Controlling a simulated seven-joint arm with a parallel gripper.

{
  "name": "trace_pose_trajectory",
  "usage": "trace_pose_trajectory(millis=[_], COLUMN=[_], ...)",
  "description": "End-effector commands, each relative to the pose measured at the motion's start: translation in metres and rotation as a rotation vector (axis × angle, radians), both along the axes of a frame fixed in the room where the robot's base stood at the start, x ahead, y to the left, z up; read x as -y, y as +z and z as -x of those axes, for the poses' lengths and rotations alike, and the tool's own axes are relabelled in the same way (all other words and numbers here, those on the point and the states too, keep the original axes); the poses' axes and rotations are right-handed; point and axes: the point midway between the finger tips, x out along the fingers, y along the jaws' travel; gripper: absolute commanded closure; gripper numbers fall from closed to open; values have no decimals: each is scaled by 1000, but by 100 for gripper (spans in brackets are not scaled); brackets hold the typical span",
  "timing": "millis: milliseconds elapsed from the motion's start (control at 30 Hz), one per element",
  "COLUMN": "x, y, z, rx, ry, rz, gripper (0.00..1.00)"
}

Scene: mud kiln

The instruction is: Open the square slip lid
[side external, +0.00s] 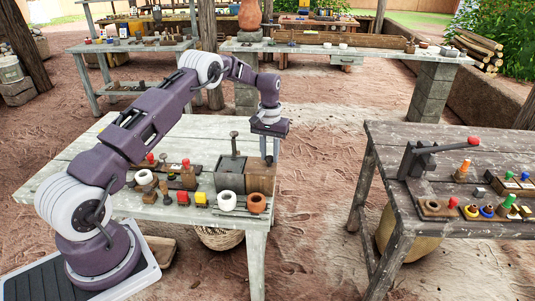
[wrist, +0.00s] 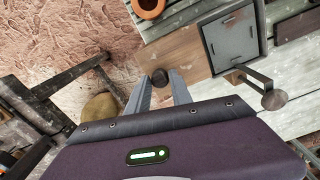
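A dark grey square lid (wrist: 233,42) tops a grey box (side external: 229,178) on the pale table, seen from above in the wrist view. A tall thin post with a round dark top (side external: 234,134) rises at the box; its disc (wrist: 272,99) shows in the wrist view. A brown wooden block (side external: 261,180) stands against the box's right side. My gripper (side external: 269,158) points down above this block, beside the lid. In the wrist view its fingers (wrist: 159,75) are apart, with a dark round knob (wrist: 160,78) between their tips; contact is unclear.
A second table (side external: 440,160) stands at the right across a gap.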

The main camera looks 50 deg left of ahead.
Motion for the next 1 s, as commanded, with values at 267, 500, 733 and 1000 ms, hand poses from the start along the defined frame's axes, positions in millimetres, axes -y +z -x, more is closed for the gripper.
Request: trace_pose_trajectory(millis=[267, 500, 733, 1000], x=[0, 0, 0, 0], y=[0, 22, 64, 71], z=[0, -1, 0, 0], rx=[0, 3, 2, 0], ry=[0, 0, -1, -1], rz=[0, -2, -1, 0], gripper=[55, 55, 55, 55])
